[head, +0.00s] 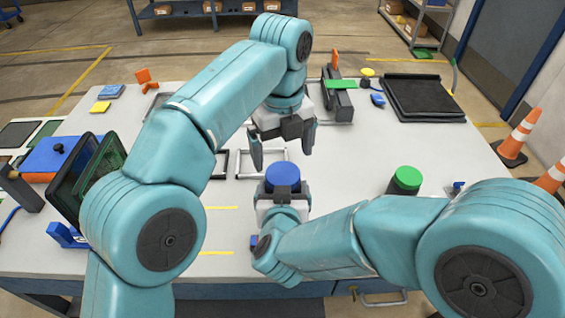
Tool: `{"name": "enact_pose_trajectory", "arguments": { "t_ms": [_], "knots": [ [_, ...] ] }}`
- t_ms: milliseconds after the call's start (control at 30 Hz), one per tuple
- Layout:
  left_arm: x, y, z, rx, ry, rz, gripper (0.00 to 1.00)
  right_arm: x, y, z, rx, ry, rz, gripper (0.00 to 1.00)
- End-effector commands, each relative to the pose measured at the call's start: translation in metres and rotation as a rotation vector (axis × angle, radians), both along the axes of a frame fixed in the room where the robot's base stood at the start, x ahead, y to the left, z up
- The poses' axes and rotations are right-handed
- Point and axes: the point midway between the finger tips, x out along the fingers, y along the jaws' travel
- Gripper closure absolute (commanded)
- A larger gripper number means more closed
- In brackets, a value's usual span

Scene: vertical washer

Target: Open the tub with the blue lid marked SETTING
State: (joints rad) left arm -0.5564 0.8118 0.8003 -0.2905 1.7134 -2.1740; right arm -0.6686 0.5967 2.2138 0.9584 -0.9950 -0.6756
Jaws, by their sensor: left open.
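A tub with a round blue lid (282,176) stands upright near the middle of the table. Its body is mostly hidden behind my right gripper, and no marking on the lid can be read. My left gripper (282,153) points down above and just behind the lid, with its dark fingers spread and nothing between them. My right gripper (281,203) is at the near side of the tub, below the lid. Its fingers are hidden, so its grip on the tub cannot be told.
A green-lidded tub (407,178) stands to the right, close behind my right arm. Light frames (262,163) lie behind the blue lid. A black tray (424,97) and a small fixture (337,103) are at the back right. Dark panels (88,170) stand at the left.

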Motion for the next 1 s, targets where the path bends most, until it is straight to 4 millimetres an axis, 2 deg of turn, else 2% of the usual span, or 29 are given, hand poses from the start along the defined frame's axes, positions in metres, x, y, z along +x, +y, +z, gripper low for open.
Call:
{"name": "enact_pose_trajectory", "arguments": {
  "t_ms": [100, 300, 667, 833, 867, 1000],
  "knots": [
    [-0.001, 0.000, -0.019, 0.002, 0.004, 0.001, 0.04, 0.000, 0.000, 0.001, 0.000, -0.001, 0.000, 0.99],
    [-0.001, 0.000, -0.042, 0.001, 0.002, 0.000, 0.04, 0.000, 0.000, 0.001, 0.000, -0.001, 0.000, 0.99],
    [0.000, 0.000, -0.048, 0.000, 0.000, 0.001, 0.04, 0.000, 0.000, 0.001, 0.000, -0.001, 0.000, 0.99],
    [0.000, 0.000, -0.048, 0.000, 0.001, 0.001, 0.59, 0.000, 0.000, 0.001, 0.000, -0.001, 0.000, 0.99],
    [0.000, 0.000, -0.048, 0.000, 0.001, 0.001, 0.62, 0.000, 0.000, 0.001, 0.000, -0.001, 0.000, 0.99],
    [0.000, 0.000, -0.048, 0.000, 0.001, 0.007, 0.63, 0.000, 0.000, 0.001, 0.000, -0.001, 0.000, 0.99]
  ]
}}
